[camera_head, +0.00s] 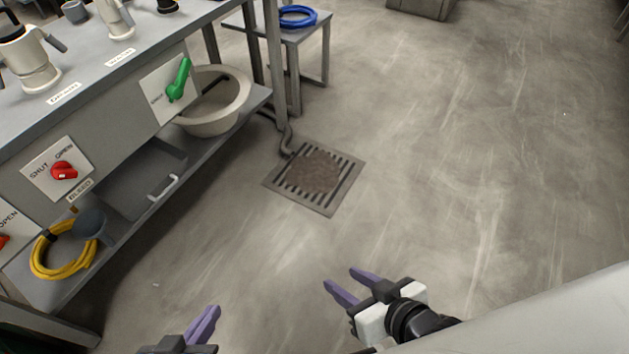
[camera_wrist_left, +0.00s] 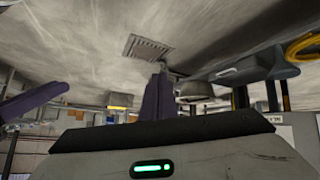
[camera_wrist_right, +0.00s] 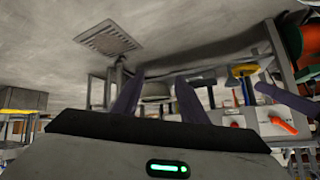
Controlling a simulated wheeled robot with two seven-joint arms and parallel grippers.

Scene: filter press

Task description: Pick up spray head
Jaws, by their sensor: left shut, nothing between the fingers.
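I cannot make out a spray head in any view. My left gripper (camera_head: 211,314) is at the bottom of the head view, above the floor, shut and empty. Its purple fingers are together in the left wrist view (camera_wrist_left: 158,96). My right gripper (camera_head: 345,278) is to its right, also above bare floor. Its two purple fingers stand apart with nothing between them, as the right wrist view (camera_wrist_right: 158,95) shows too. Both grippers are well away from the bench.
A grey bench (camera_head: 110,85) at left carries jugs, a red knob (camera_head: 64,171) and a green lever (camera_head: 179,80). Its lower shelf holds a yellow hose (camera_head: 62,262), grey funnel (camera_head: 90,222) and round basin (camera_head: 214,115). A blue coil (camera_head: 298,17) lies on a small table. A floor drain (camera_head: 316,174) lies ahead; floor at right is clear.

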